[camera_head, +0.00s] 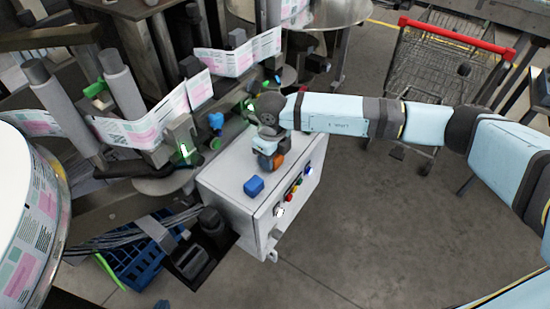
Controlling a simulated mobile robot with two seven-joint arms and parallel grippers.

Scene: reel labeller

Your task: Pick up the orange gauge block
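The orange gauge block (281,155) is at the far right part of the top of the grey control box, partly hidden by my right gripper. My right gripper (268,160) points down over the box top with its fingers at the block. The wrist and hand hide the finger gap, so I cannot tell whether the fingers grip the block or are only around it. The block appears at or very near the box top. My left gripper is not in view.
A blue block (254,186) sits on the control box top (228,181), in front of my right gripper. Coloured buttons (293,190) line its front. The labelling machine with printed label web (141,128) stands close left. A shopping cart (440,65) stands back right; floor is clear in front.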

